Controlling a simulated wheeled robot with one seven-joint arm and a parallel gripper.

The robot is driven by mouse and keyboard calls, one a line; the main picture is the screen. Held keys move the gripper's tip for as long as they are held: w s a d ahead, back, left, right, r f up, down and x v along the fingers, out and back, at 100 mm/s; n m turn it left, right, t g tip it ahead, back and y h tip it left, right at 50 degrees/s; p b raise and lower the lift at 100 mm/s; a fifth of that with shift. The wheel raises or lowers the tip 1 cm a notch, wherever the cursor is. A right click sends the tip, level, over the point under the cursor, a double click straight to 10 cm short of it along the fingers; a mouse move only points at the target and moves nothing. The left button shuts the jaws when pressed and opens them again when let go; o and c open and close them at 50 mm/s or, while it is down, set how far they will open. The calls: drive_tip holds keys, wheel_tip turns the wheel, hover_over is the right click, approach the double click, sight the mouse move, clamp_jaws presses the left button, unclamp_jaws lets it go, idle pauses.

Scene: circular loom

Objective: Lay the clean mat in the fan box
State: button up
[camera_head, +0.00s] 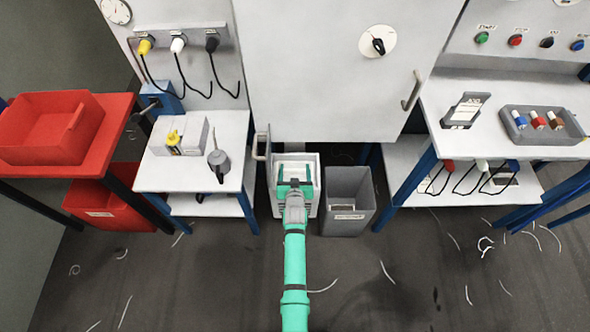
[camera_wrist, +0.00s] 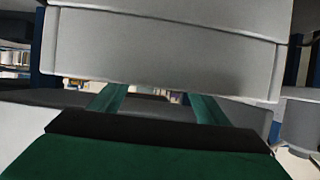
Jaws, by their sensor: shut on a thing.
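The fan box (camera_head: 311,207) is a pale, open-topped box on the floor, below the big grey cabinet. A narrow grey door or flap (camera_head: 262,165) stands open at its left. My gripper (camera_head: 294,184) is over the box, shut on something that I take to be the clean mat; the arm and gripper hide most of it. In the wrist view, the gripper's two green fingers (camera_wrist: 157,102) are set apart and reach toward a broad pale grey slab with rounded edges. I cannot tell whether that slab is the mat or part of the box.
A grey bin (camera_head: 347,205) stands close to the right of the box. A white side table (camera_head: 200,175) with a can and carton is at the left. A red tray (camera_head: 50,127) and a right bench (camera_head: 480,115) flank the scene. Thread scraps lie on the floor.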

drive_tip(key=shift+f, duration=0.45)
drive_tip(key=o, duration=1.9)
drive_tip(key=v, duration=1)
drive_tip(key=shift+s+r, duration=0.25)
drive_tip(key=shift+s, duration=0.1)
